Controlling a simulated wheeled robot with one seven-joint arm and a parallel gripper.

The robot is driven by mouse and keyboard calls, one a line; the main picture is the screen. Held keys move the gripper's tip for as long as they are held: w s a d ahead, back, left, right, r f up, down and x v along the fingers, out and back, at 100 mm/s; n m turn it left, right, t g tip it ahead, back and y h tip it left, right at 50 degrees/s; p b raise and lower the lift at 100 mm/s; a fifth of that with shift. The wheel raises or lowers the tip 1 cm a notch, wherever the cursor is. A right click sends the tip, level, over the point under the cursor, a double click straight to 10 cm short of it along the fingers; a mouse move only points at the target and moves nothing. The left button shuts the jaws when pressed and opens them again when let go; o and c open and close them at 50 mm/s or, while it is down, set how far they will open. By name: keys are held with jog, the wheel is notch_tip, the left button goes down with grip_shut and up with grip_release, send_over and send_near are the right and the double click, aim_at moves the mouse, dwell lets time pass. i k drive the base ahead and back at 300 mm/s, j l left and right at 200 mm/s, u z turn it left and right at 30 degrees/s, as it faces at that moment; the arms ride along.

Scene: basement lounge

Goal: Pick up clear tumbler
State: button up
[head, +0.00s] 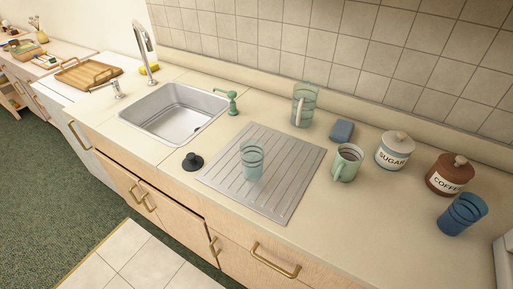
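A clear tumbler (252,161) with a faint teal tint stands upright on the grey ribbed drainboard (284,189) to the right of the sink. Nothing touches it. A taller clear pitcher (304,104) with a handle stands behind it, near the backsplash. A blue tumbler (462,214) stands far to the right on the counter. My gripper is not in the head view.
A black sink stopper (193,162) lies just left of the drainboard. The sink (174,114) and green soap dispenser (232,103) are at the left. The front counter is clear.

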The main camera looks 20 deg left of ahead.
aim_at(252, 150)
jog(key=j+z, duration=0.15)
jog(key=j, duration=0.45)
jog(key=j+z, duration=0.1)
jog(key=j, duration=0.5)
jog(key=j+z, duration=0.15)
jog(key=j, duration=0.5)
jog(key=j+z, duration=0.15)
jog(key=j, duration=0.45)
jog(key=j+z, duration=0.15)
jog(key=j, duration=0.45)
jog(key=k+j+z, duration=0.1)
jog(key=j, duration=0.5)
jog(key=k+j+z, duration=0.15)
jog(key=j, duration=0.45)
